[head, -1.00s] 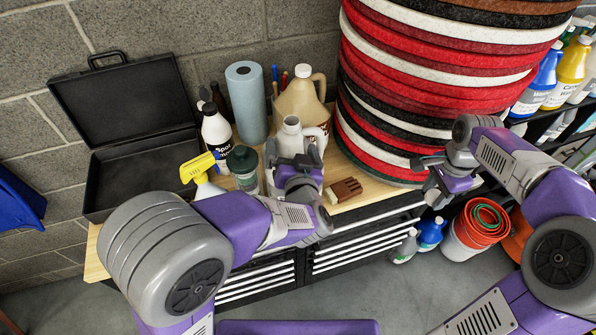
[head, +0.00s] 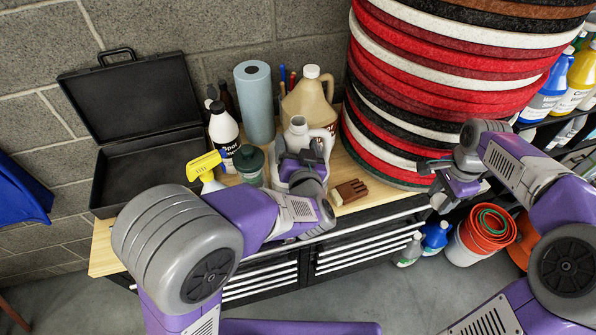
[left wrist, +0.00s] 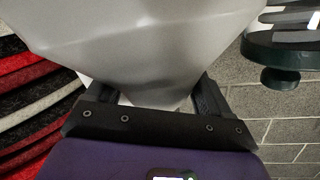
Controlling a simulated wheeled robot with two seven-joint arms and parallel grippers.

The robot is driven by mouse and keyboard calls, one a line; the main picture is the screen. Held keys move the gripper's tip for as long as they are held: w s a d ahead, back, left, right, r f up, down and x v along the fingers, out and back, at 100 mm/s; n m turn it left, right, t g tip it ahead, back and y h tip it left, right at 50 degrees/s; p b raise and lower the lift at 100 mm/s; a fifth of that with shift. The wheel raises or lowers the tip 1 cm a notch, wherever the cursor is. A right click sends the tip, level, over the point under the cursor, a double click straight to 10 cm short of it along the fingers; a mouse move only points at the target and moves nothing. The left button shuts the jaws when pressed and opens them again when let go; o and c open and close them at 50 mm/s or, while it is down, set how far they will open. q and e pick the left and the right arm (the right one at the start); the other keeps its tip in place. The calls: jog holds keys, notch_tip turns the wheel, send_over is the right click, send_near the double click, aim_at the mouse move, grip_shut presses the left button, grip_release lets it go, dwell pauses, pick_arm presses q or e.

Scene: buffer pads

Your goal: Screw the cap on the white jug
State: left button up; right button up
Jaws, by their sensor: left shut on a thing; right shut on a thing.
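The white jug (head: 297,133) stands on the wooden top of the tool cabinet, in front of the beige jug. Its neck points up, and I see no cap on it. My left gripper (head: 300,160) is shut on the jug from the front and hides much of its body. In the left wrist view the jug's pale body (left wrist: 140,45) fills the space between the fingers. My right gripper (head: 427,166) is well to the right of the jug, in front of the pad stack. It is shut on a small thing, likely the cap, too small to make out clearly.
A dark green jar (head: 249,163), a yellow-topped spray bottle (head: 205,170) and a black-and-white bottle (head: 223,130) crowd the jug's left. The beige jug (head: 308,103) stands behind. A brush (head: 349,191) lies to its right. The tall pad stack (head: 440,90) blocks the back right.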

pick_arm(q)
grip_shut()
jog(key=shift+r, duration=0.1)
jog(key=shift+w+r, duration=0.1)
jog(key=shift+r, duration=0.05)
